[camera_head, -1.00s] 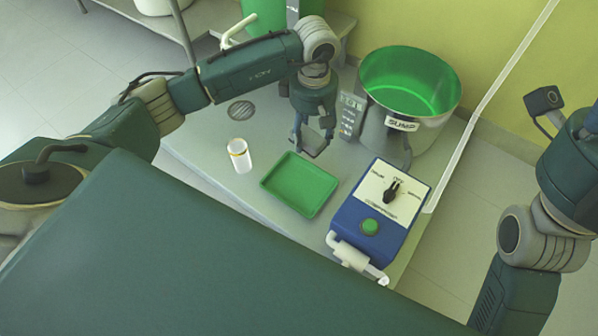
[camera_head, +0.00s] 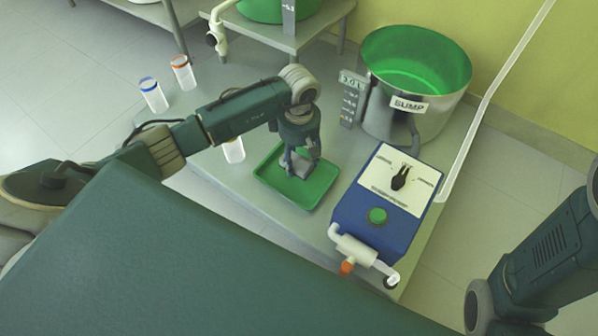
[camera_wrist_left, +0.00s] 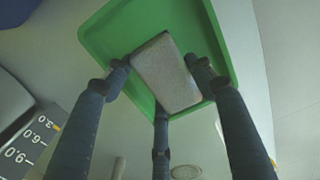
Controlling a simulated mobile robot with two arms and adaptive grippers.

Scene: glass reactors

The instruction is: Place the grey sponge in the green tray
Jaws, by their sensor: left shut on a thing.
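The green tray (camera_head: 318,192) lies on the grey bench, left of the blue control box. My left gripper (camera_head: 299,170) is over the tray, pointing down, and its fingers are shut on the grey sponge (camera_wrist_left: 166,72). In the left wrist view the sponge is a flat grey block between the fingers (camera_wrist_left: 160,90), with the green tray (camera_wrist_left: 222,30) behind it. In the head view the sponge (camera_head: 296,168) is partly hidden by the fingers and looks low within the tray's outline. I cannot tell whether it touches the tray floor. My right gripper is not in view.
The blue control box (camera_head: 350,212) with a dial and green button stands right of the tray. The steel sump pot (camera_head: 400,118) is behind it. A white vial (camera_head: 234,151) stands close left of the tray, partly behind my arm. Two more vials stand farther left.

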